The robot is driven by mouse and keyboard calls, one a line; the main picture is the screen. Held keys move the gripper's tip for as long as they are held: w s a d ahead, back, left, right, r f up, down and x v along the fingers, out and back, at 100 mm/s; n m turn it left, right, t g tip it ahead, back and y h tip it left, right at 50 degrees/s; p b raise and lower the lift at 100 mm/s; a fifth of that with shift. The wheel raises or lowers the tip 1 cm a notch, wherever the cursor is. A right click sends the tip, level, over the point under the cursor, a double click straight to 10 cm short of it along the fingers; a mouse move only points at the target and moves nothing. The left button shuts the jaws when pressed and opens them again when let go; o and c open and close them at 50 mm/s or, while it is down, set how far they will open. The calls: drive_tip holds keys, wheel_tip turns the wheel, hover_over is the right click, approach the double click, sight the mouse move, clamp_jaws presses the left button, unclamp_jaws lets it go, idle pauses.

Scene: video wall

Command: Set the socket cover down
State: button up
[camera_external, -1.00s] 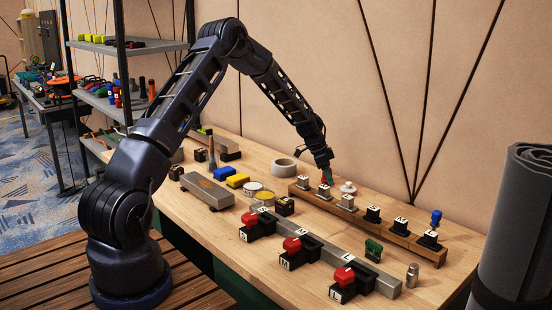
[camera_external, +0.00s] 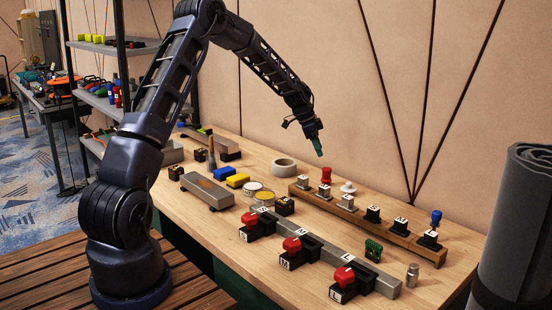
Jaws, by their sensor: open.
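My gripper (camera_external: 318,148) hangs above the back of the bench, open and empty, with its green-tinted fingertips pointing down. A red knobbed piece (camera_external: 326,175) stands upright below it, at the rear of the long wooden rail (camera_external: 402,238); there is a clear gap between them. A small white lidded piece (camera_external: 348,187) with a knob is just right of the red piece. I cannot tell for certain which of these two is the socket cover. The rail carries several pale and black lettered blocks, and the front ones partly hide what is behind them.
A roll of tape (camera_external: 284,168) lies left of the red piece. A blue knobbed piece (camera_external: 436,217) stands at the rail's right end. A grey bar (camera_external: 388,284) with red-knobbed black blocks crosses the front. A rolled grey mat (camera_external: 515,230) stands at right.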

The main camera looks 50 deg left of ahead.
drive_tip(key=s+d+r+n+y, duration=0.15)
drive_tip(key=s+d+r, duration=0.45)
drive_tip(key=s+r, duration=0.6)
drive_tip(key=s+d+r+n+y, duration=0.15)
drive_tip(key=s+d+r, duration=0.45)
drive_tip(key=s+r, duration=0.7)
drive_tip(key=s+d+n, duration=0.1)
drive_tip(key=s+n, duration=0.2)
drive_tip(key=s, duration=1.3)
drive_tip(key=s+d+r+n+t, duration=0.1)
drive_tip(key=s+d+n, duration=0.1)
drive_tip(key=s, duration=1.4)
drive_tip(key=shift+d+r+n, duration=0.15)
drive_tip(key=shift+d+n, duration=0.1)
drive_tip(key=shift+n, duration=0.25)
idle(1.8)
